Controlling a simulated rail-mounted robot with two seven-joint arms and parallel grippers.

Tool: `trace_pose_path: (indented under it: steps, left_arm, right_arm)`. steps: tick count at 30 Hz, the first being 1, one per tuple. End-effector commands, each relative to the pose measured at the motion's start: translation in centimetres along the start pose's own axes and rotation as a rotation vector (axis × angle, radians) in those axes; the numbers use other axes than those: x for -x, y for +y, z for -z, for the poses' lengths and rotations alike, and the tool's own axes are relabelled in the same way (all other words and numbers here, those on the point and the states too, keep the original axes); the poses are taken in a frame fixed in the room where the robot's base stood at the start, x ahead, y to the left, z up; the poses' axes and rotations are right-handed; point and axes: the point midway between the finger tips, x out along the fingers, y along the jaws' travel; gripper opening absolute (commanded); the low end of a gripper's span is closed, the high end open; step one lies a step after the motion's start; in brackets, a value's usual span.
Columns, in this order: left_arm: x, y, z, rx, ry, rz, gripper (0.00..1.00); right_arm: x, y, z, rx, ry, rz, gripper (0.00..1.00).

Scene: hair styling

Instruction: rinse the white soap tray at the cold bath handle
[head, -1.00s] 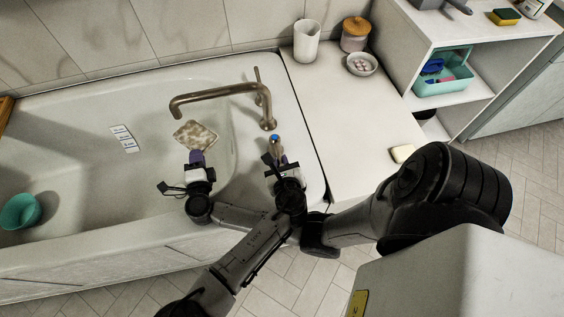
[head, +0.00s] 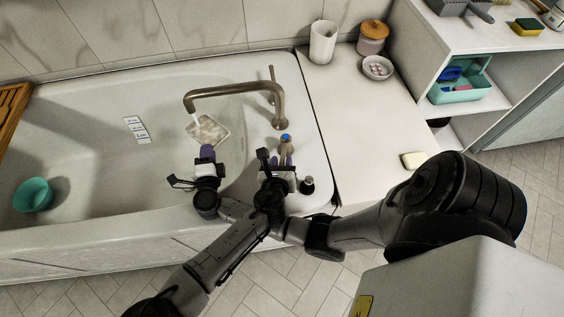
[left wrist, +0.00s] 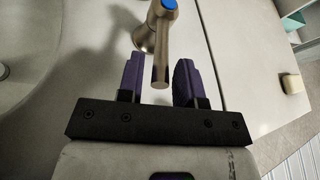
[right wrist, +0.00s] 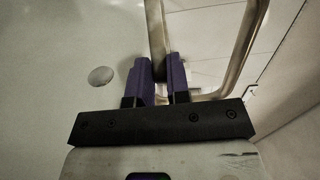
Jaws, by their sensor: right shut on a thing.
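The white soap tray (head: 208,131) is blotched with brown and hangs tilted over the tub near the spout. My right gripper (head: 207,153) is shut on its near edge. In the right wrist view the tray (right wrist: 156,38) shows nearly edge-on between the fingers (right wrist: 158,80). The cold bath handle (head: 286,139) is a metal lever with a blue cap on the tub's right deck. My left gripper (head: 283,160) is open at it. In the left wrist view its fingers (left wrist: 158,82) stand either side of the lever (left wrist: 160,68), with gaps on both sides.
The bronze spout (head: 235,90) arches over the tray. A dark-capped handle (head: 307,184) stands right of my left gripper. A teal bowl (head: 33,195) lies in the tub. A white cup (head: 323,42), jar (head: 372,37), small dish (head: 377,67) and soap bar (head: 413,160) are on the counter.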

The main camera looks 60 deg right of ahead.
Motion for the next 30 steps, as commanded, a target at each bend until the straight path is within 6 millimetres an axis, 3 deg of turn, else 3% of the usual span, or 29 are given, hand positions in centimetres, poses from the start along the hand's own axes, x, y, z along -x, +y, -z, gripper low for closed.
trace_pose_path:
  steps: [3,14,30]
  left_arm:
    - [0.0,0.0,0.0,0.0,0.0,0.0,0.42]
    - [0.8,0.1,0.0,0.0,0.0,-0.001,0.42]
    - [8.9,0.0,0.0,0.0,0.0,0.0,0.42]
  right_arm:
    - [0.0,0.0,0.0,0.0,0.0,0.001,0.0]
    - [0.0,0.0,0.0,0.0,0.0,0.001,0.0]
    - [0.0,0.0,0.0,0.0,0.0,0.001,0.0]
